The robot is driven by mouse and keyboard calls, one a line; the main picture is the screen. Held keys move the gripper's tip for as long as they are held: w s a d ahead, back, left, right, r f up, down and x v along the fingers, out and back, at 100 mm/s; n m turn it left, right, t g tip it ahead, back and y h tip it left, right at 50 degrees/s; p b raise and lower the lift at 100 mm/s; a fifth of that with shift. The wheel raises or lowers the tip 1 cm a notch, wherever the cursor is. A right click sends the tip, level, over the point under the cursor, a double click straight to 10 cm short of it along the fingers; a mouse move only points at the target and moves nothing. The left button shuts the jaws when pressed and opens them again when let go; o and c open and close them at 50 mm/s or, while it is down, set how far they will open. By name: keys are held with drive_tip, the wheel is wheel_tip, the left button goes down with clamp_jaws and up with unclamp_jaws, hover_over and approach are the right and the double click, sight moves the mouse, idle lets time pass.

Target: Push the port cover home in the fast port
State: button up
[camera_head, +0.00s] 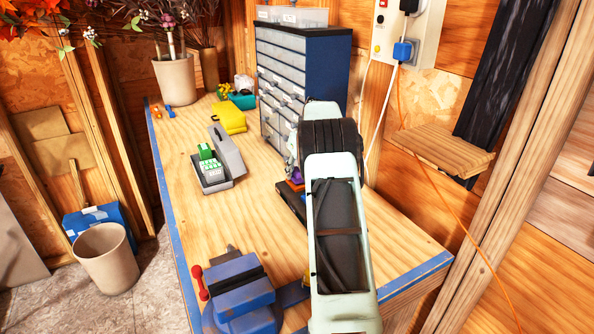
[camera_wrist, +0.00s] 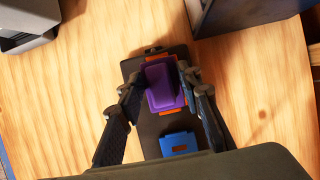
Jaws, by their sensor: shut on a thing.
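A purple port cover (camera_wrist: 160,84) sits between the fingertips of my gripper (camera_wrist: 161,83) in the wrist view, and the gripper is shut on it. It lies over an orange port piece (camera_wrist: 181,93), whose edges show around it. I cannot tell how deep the cover sits. Both are on a dark base board (camera_wrist: 149,123). A blue piece (camera_wrist: 179,143) with a notch is on the same board, nearer my palm. In the head view a bit of purple (camera_head: 296,175) and the board (camera_head: 288,203) show beside my arm, which hides the fingertips.
A blue and grey drawer cabinet (camera_head: 307,68) stands just behind the board. A grey device with green keys (camera_head: 214,165) lies to the left. A blue vise (camera_head: 240,285) is at the bench's front. Bare wooden bench top (camera_head: 257,190) lies between them.

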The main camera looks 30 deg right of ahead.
drive_tip(key=shift+r+p, duration=0.1)
drive_tip(key=shift+p, duration=0.25)
drive_tip(key=shift+f+b, duration=0.3)
drive_tip(key=shift+f, duration=0.45)
drive_tip(key=o, duration=1.2)
drive_tip(key=shift+o, duration=0.2)
drive_tip(key=v, duration=1.2)
drive_tip(key=shift+a, duration=0.1)
